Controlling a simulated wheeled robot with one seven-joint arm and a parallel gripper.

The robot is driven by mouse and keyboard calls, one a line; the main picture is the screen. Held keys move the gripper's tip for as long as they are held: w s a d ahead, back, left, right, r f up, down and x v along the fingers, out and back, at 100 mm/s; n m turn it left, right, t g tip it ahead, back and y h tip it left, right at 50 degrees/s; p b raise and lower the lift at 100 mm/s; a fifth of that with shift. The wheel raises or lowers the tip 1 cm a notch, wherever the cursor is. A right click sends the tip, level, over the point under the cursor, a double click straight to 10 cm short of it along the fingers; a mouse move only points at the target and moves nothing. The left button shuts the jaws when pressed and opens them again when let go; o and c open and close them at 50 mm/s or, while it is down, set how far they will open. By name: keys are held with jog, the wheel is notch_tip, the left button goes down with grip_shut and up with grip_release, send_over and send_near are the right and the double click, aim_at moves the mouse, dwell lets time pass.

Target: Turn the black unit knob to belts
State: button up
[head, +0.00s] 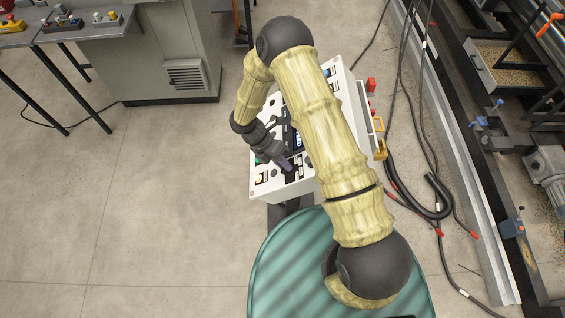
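A white control box (284,191) stands on the floor side of my base, its top panel partly hidden under my arm. My gripper (287,166) is down at the near part of the panel, close to or touching it. Its fingers are small and dark, and I cannot tell whether they are open or shut. The black unit knob cannot be made out for certain; it may be hidden at the fingertips. A dark display (298,139) with blue-white characters lies just right of my gripper. A pale yellowish button (261,178) shows at the panel's near left corner.
My arm arches over the box and covers its middle. A grey cabinet (170,50) stands at the upper left. The floor at left is mostly clear.

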jog(key=o, duration=0.3)
jog(key=b+v, duration=0.4)
jog(key=v, duration=1.3)
jog(key=shift+r+b, duration=0.2)
jog(key=shift+b, duration=0.1)
jog(key=s+d+r+m+t+y, duration=0.2)
jog(key=s+d+r+m, duration=0.1)
jog(key=d+m, duration=0.4)
jog(key=s+d+r+m+t+y, duration=0.2)
jog(key=d+m, duration=0.4)
jog(key=m, duration=0.6)
jog(key=s+d+r+m+t+y, duration=0.1)
jog(key=s+d+r+m, duration=0.3)
jog(key=m, duration=0.5)
jog(key=s+d+y, duration=0.1)
jog(key=s+d, duration=0.1)
jog(key=d, duration=0.1)
jog(key=shift+s+d+m+t, duration=0.2)
jog(key=shift+d+m+t, duration=0.1)
jog(key=shift+m+t, duration=0.1)
